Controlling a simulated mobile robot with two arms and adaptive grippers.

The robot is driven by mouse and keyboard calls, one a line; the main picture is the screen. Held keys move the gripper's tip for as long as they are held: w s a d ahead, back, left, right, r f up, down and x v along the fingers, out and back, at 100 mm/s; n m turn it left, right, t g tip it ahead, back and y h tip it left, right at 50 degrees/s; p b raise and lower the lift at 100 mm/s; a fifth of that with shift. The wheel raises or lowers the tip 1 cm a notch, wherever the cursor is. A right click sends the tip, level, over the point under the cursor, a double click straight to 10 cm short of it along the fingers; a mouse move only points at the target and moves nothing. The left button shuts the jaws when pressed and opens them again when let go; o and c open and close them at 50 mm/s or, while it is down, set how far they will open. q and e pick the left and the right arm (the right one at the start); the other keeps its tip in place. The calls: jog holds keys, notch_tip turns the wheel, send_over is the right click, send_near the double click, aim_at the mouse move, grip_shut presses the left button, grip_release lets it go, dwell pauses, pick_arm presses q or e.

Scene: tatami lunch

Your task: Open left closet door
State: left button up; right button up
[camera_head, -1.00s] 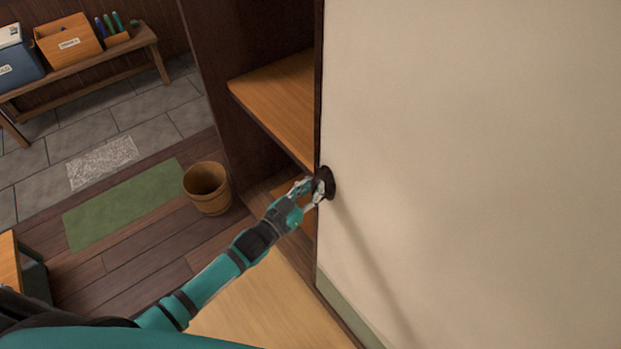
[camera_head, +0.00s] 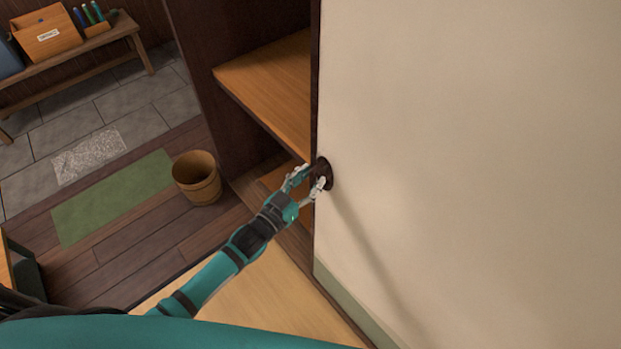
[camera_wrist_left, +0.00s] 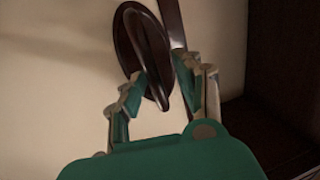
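The cream closet door (camera_head: 470,150) fills the right of the head view. Its dark edge stands clear of an open part of the closet on the left, where shelves show. A dark round handle (camera_head: 325,172) sits near that edge. My left gripper (camera_head: 312,177) is at the handle with its fingers spread. In the left wrist view, the handle (camera_wrist_left: 136,40) has a raised ridge between the two open fingers (camera_wrist_left: 158,84); a gap shows on the right side, and contact on the left is unclear. My right gripper is not in view.
A wooden shelf (camera_head: 270,85) is inside the closet opening. A wooden bucket (camera_head: 197,180) stands on the floor to the left, beside a green mat (camera_head: 110,197). A bench (camera_head: 85,68) holding boxes is at the upper left.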

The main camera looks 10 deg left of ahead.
pick_arm(q)
jog(key=shift+w+d, duration=0.1)
jog(key=shift+d, duration=0.1)
jog(key=v, duration=1.2)
jog(key=s+a+f+n+g+y+b, duration=0.1)
jog(key=s+a+f+g+y, duration=0.2)
jog(key=f, duration=0.8)
jog(key=s+a+f+n+g+y+b, duration=0.15)
jog(key=s+f, duration=0.35)
jog(key=f, duration=0.6)
jog(key=s+a+f+g+y+b, duration=0.1)
jog(key=s+a+f+g+y, duration=0.2)
jog(key=f, duration=0.8)
jog(key=s+f+g+b, duration=0.1)
jog(key=s+f+g, duration=0.2)
jog(key=s+f, duration=0.4)
jog(key=s+f+g+b, duration=0.1)
jog(key=s+f+g, duration=0.3)
jog(key=s, duration=1.2)
notch_tip(320, 180, down, 4)
jog(key=shift+s+a+y, duration=0.15)
jog(key=shift+s+y, duration=0.15)
jog(key=shift+y, duration=0.05)
